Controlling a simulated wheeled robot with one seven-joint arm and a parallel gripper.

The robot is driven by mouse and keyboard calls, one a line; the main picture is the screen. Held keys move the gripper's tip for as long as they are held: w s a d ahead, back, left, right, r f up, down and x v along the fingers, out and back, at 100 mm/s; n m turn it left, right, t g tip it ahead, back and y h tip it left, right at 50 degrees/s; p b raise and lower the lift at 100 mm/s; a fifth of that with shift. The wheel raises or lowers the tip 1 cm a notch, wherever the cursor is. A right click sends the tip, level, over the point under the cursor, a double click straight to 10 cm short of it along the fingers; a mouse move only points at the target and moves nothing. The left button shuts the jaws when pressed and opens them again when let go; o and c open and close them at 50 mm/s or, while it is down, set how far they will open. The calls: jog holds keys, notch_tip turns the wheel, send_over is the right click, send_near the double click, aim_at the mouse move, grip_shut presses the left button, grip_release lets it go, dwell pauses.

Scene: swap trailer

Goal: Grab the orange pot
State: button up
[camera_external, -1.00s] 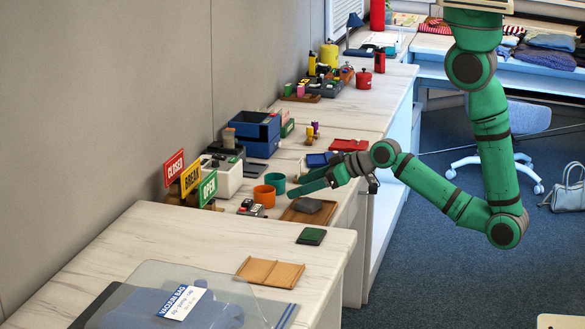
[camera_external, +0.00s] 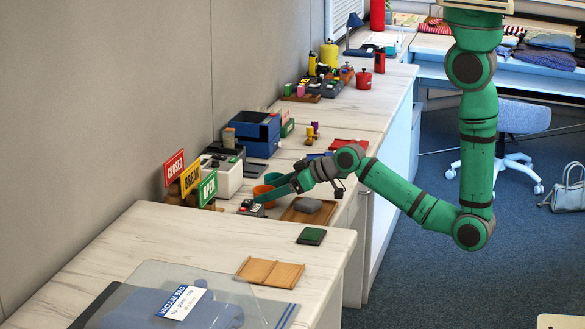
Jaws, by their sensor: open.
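The orange pot (camera_external: 261,189) stands on the counter near the signs, and my gripper's fingers hide much of it. The teal pot (camera_external: 274,178) is just behind it to the right and partly covered too. My gripper (camera_external: 268,193) is open, with its long green fingers pointing left across the orange pot. Whether the pot lies between the fingers or behind them, and whether they touch it, I cannot tell.
CLOSED, BREAK and OPEN signs (camera_external: 190,178) stand left of the pots. A small red and grey item (camera_external: 250,208) is close to my fingertips. A wooden tray with a grey object (camera_external: 308,205) lies to the right. A blue box (camera_external: 254,133) stands behind.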

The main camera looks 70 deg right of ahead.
jog(key=shift+x, duration=1.05)
jog(key=c, duration=1.1)
jog(key=shift+c, duration=0.2)
